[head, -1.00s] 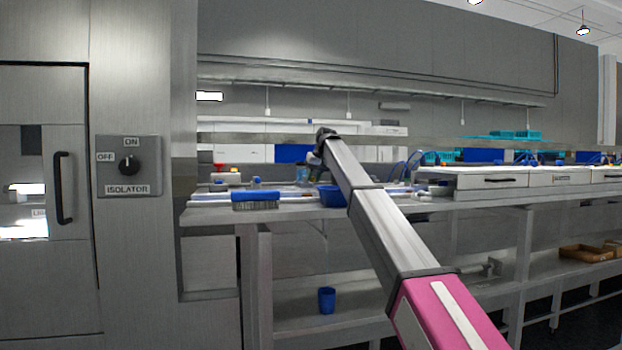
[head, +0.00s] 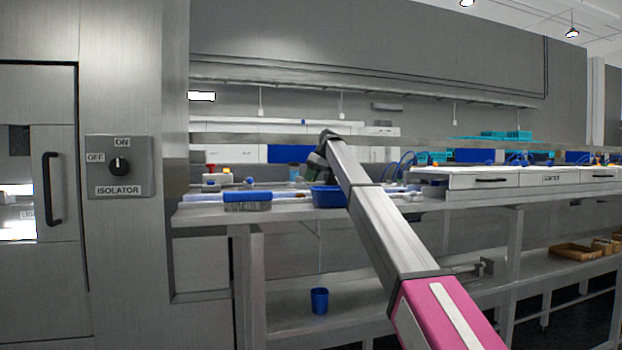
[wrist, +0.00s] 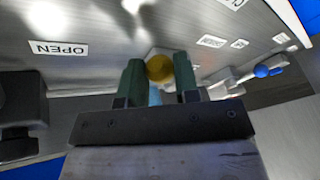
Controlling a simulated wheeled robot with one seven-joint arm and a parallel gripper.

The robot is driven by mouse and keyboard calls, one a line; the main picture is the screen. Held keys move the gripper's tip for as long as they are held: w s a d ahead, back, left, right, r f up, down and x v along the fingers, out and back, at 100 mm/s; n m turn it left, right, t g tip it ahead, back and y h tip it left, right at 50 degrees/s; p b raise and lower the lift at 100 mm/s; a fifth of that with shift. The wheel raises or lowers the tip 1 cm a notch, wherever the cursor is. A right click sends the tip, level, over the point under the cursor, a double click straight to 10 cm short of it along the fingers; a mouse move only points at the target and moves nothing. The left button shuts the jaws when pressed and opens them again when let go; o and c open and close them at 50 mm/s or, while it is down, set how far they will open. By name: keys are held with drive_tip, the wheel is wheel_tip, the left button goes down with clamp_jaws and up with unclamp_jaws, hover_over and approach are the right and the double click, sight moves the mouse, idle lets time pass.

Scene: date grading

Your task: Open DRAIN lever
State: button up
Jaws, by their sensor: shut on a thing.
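In the wrist view my gripper (wrist: 158,72) has its two dark green fingers on either side of a round yellow knob (wrist: 159,67), shut on it. Something pale blue shows below the knob between the fingers. A metal panel lies behind, with an upside-down OPEN label (wrist: 59,48) to the left. Other small labels (wrist: 211,41) at the right are too blurred to read, so no DRAIN label is legible. In the head view my arm reaches over the bench and its forearm hides most of the gripper.
In the wrist view a blue-knobbed lever (wrist: 262,71) stands at the right. In the head view a blue tray (head: 327,197) and a blue brush (head: 247,196) lie at the bench front. A blue cup (head: 319,300) stands on the lower shelf. An ISOLATOR switch (head: 120,167) is at left.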

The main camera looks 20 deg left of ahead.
drive_tip(key=shift+w, duration=0.1)
idle(0.3)
drive_tip(key=o, duration=0.9)
drive_tip(key=shift+r, duration=0.15)
drive_tip(key=v, duration=1)
drive_tip(key=shift+r, duration=0.3)
drive_tip(key=shift+d, duration=0.15)
